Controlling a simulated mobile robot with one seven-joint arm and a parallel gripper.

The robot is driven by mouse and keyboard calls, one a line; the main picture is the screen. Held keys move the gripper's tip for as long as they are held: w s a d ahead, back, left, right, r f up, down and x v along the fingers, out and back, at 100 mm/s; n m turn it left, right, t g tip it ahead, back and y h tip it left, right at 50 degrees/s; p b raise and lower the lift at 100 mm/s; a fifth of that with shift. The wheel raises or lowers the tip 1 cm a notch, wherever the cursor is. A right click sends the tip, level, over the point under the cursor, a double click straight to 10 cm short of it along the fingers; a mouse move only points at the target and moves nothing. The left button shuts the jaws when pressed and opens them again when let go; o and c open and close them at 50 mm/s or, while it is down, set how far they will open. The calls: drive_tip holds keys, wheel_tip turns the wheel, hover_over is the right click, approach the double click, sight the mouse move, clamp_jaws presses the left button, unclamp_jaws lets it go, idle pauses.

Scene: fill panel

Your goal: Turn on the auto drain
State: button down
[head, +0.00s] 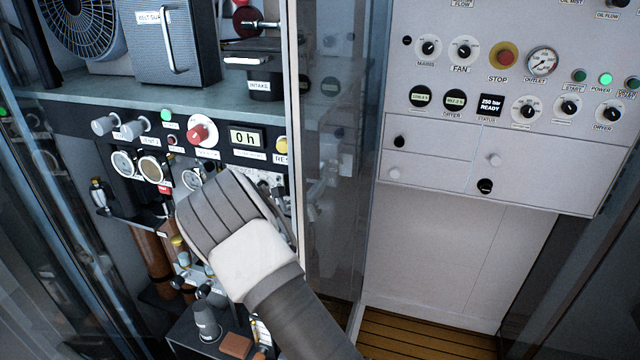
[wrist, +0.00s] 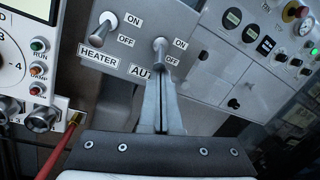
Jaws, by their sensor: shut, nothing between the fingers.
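In the wrist view a grey switch plate (wrist: 190,35) carries two toggle switches, each marked ON above and OFF below. The left one is the HEATER switch (wrist: 109,22). The right one (wrist: 160,46) has a label starting "AU", the rest hidden behind my fingers; I take it for the auto drain switch. My gripper (wrist: 160,84) is shut and empty, its fingertips right at the lower part of that right lever. I cannot tell whether they touch. In the head view my arm covers the gripper and both switches.
A glass door edge (head: 297,120) stands just right of my arm. The left panel has an "0 h" display (head: 246,138), a red knob (head: 201,133) and gauges (head: 151,169). A red probe or cable (wrist: 62,145) lies left of my gripper. A white control panel (head: 440,140) stands at right.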

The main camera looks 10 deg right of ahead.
drive_tip(key=shift+r+g+p, duration=0.3)
drive_tip(key=shift+r+p, duration=0.05)
drive_tip(key=shift+p, duration=0.15)
drive_tip(key=r+g+y+p, duration=0.1)
drive_tip(key=p, duration=0.1)
drive_tip(key=r+g+y+p, duration=0.1)
drive_tip(key=p, duration=0.1)
drive_tip(key=shift+s+a, duration=0.2)
drive_tip(key=shift+s, duration=0.2)
drive_tip(key=b+v, duration=0.1)
drive_tip(key=v, duration=0.6)
drive_tip(key=shift+s+a, duration=0.2)
drive_tip(key=shift+r, duration=0.1)
